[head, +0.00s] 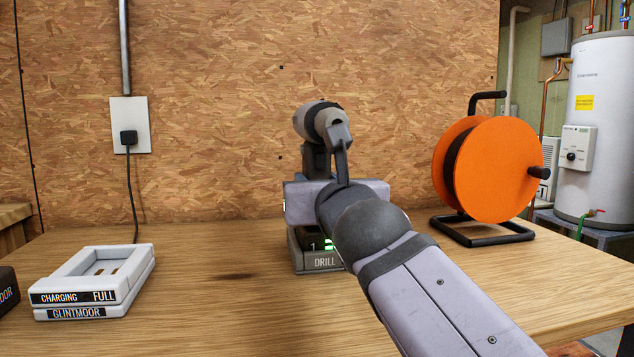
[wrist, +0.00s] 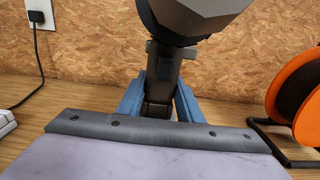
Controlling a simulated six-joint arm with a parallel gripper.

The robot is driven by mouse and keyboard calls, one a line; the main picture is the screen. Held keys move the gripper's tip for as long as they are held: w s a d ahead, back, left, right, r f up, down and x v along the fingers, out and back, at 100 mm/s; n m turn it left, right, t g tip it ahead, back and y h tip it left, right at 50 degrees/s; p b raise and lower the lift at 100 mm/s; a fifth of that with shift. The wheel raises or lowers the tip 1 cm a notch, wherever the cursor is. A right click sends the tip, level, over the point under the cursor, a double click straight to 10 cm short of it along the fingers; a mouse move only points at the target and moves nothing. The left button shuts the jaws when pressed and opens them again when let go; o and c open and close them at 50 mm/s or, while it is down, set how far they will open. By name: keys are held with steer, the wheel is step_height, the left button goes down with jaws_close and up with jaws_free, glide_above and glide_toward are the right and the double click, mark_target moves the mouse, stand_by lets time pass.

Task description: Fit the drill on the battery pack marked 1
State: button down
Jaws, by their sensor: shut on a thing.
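The drill (head: 318,118) has a light grey and dark body and is upright in the head view. In the wrist view, the blue fingers of my gripper (wrist: 158,98) are shut around its dark handle (wrist: 164,70). The battery pack (head: 306,258), dark with a grey front marked DRILL, a 1 and green lights, stands on the table directly below my gripper in the head view. My gripper's body hides the foot of the drill and the top of the pack, so I cannot tell whether they touch.
A white charger (head: 92,283) labelled CHARGING and FULL sits on the table (head: 210,300) at left, with a dark object (head: 8,290) cut off beside it. An orange cable reel (head: 492,170) stands at right. A chipboard wall (head: 220,90) rises behind. Table between charger and pack is clear.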

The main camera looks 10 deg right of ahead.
steer(key=shift+f+b, duration=0.55)
steer(key=shift+f, duration=0.1)
stand_by(1.0)
steer(key=c, duration=1.2)
jaws_free()
steer(key=shift+o, duration=0.2)
steer(key=shift+f, duration=0.2)
steer(key=shift+r+b, duration=0.1)
steer(key=shift+b, duration=0.2)
steer(key=shift+s+b, duration=0.25)
steer(key=shift+b, duration=0.3)
